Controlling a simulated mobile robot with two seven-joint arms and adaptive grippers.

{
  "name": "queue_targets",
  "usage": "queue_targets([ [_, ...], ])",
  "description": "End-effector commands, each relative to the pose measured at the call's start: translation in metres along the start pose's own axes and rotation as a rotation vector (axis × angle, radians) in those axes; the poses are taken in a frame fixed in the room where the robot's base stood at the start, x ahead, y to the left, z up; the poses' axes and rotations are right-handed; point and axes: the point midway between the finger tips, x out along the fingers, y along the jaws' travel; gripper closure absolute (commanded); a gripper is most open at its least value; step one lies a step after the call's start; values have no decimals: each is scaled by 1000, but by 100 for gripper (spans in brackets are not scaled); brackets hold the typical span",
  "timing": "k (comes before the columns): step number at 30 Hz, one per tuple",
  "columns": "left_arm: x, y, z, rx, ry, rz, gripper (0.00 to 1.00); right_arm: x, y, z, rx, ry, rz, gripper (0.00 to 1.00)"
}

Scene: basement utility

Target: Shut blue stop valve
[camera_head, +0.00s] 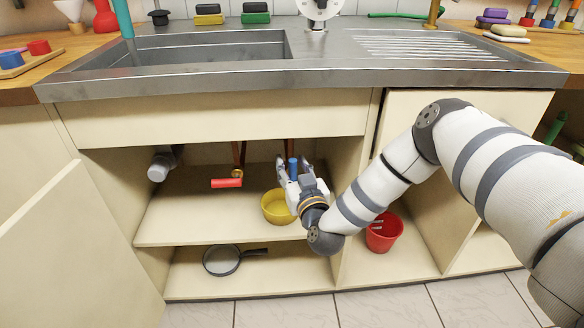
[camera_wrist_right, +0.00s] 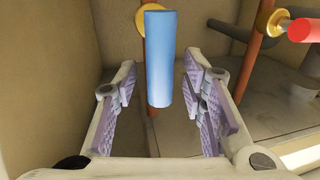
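The blue stop valve handle (camera_head: 293,167) sits on a copper pipe at the back of the open cupboard under the sink. In the right wrist view the blue handle (camera_wrist_right: 160,62) hangs upright below a brass fitting (camera_wrist_right: 151,20). My right gripper (camera_head: 293,170) reaches into the cupboard. In the wrist view its fingers (camera_wrist_right: 160,92) are open, one on each side of the handle, with a visible gap on both sides. My left gripper is not in view.
A red valve handle (camera_head: 227,183) sits on another pipe to the left. A pan (camera_head: 221,260) lies below, and a red bucket (camera_head: 384,232) stands to the right. A grey drain pipe (camera_head: 160,165) is at the left.

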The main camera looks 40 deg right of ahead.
Motion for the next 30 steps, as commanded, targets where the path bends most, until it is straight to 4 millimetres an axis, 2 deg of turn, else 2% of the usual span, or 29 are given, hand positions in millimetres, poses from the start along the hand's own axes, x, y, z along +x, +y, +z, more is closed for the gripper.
queue_targets([
  [6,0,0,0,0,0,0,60,1,0,0,0,0,0,62],
  [11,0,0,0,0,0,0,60,0,0,0,0,0,0,98],
  [12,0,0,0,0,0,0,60,0,0,0,0,0,0,100],
  [23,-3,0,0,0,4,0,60,1,-2,-2,-26,-3,-1,100],
  [30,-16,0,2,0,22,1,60,2,-8,-5,-153,-25,-2,100],
])
